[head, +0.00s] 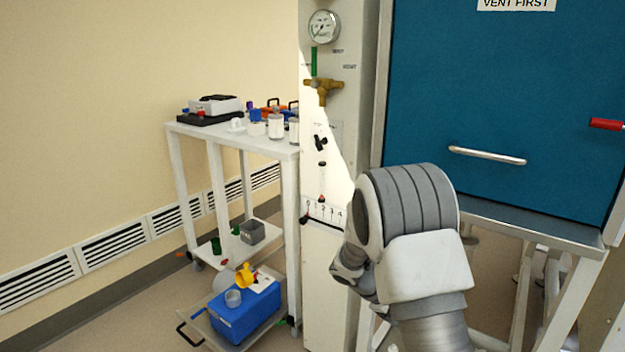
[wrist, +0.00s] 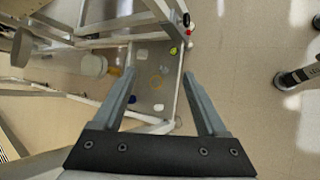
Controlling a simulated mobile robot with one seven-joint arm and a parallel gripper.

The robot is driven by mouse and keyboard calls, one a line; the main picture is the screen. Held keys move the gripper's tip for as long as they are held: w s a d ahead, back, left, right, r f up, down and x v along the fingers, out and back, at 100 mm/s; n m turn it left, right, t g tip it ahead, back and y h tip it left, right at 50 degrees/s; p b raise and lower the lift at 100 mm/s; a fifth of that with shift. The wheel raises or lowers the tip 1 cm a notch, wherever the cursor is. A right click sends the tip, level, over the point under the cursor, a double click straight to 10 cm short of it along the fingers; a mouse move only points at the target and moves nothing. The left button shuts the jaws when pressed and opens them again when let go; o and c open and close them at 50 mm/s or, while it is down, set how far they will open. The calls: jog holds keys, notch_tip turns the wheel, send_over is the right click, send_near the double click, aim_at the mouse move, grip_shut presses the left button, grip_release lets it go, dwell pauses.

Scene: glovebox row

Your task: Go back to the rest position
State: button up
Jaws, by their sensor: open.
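My gripper (wrist: 158,80) is open and empty in the wrist view, its two grey fingers apart. Below it, at a distance, are the floor and a low shelf (wrist: 146,105) with small items on it. In the head view my arm rises at the lower middle, in front of the white panel and the blue door. The gripper's fingers are hidden behind the arm there.
A blue door (head: 480,100) with a metal handle (head: 487,156) and a red handle (head: 606,124) stands at right. The white panel (head: 322,270) carries a gauge (head: 323,27) and valves. A white cart (head: 180,128) holds several items. A blue box (head: 243,312) sits low on a platform.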

jog(key=s+a+r+m+t+y, duration=0.1)
jog(key=s+a+r+m+y, duration=0.25)
jog(key=s+r, duration=0.65)
jog(key=s+a+r+m+t+y, duration=0.2)
jog(key=s+r+m+y, duration=0.15)
jog(key=s+r, duration=0.6)
jog(key=s+a+r+m+t+y, duration=0.2)
jog(key=s+a+r+m, duration=0.15)
jog(key=s, duration=0.45)
notch_tip(320, 180, up, 28)
jog(key=p, duration=2.8)
jog(key=shift+w+n, duration=0.2)
jog(key=shift+n, duration=0.25)
